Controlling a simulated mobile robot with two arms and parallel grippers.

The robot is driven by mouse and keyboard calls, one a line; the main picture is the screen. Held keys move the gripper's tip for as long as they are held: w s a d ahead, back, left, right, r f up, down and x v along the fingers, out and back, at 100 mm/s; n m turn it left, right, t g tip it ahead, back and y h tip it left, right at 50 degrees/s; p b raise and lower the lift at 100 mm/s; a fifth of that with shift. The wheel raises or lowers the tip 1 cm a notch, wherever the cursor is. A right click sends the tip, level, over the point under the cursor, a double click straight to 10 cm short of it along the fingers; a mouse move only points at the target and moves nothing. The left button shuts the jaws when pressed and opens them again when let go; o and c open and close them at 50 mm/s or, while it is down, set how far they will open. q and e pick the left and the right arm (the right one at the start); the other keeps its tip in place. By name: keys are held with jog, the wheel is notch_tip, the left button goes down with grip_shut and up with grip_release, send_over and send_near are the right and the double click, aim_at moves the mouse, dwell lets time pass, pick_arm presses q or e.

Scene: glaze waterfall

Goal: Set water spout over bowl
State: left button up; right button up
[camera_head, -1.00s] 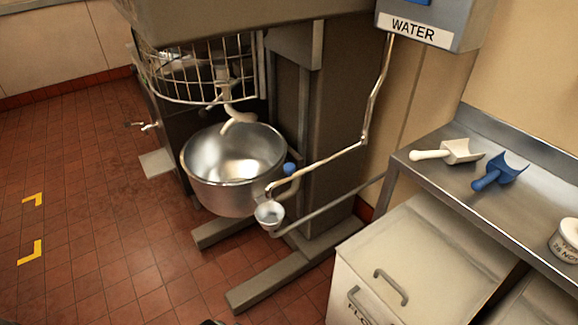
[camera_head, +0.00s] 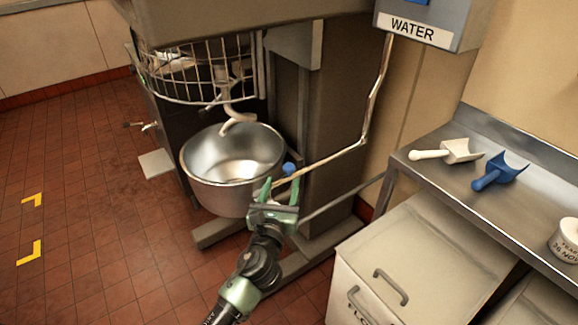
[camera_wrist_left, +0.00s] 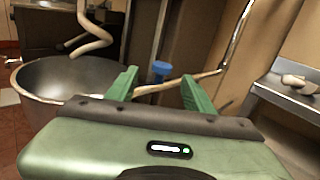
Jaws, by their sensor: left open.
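The water spout (camera_head: 331,157) is a thin metal pipe. It runs down from the grey box marked WATER (camera_head: 414,28), bends, and reaches left toward the bowl. The steel bowl (camera_head: 233,160) sits under the mixer's dough hook (camera_head: 238,118). My left gripper (camera_head: 279,190) is open at the bowl's right front side, with its fingers around the spout's end region in the picture. In the left wrist view the spout (camera_wrist_left: 160,86) passes between the two open fingers (camera_wrist_left: 158,90); contact is not clear. The spout's tip and small cup are hidden behind my gripper. My right gripper is not in view.
A blue knob (camera_head: 289,168) stands beside the bowl. The mixer's wire guard (camera_head: 200,75) is above it. At right, a steel counter (camera_head: 440,184) holds a white scoop (camera_head: 450,152) and a blue scoop (camera_head: 500,171). A flour bin (camera_head: 420,255) stands below it. The floor at left is clear.

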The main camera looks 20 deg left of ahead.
aim_at(288, 170)
pick_arm(q)
jog(key=shift+m, duration=0.3)
jog(key=w, duration=0.8)
jog(key=shift+a+r, duration=0.1)
jog(key=shift+a, duration=0.2)
grip_shut()
dwell(0.8)
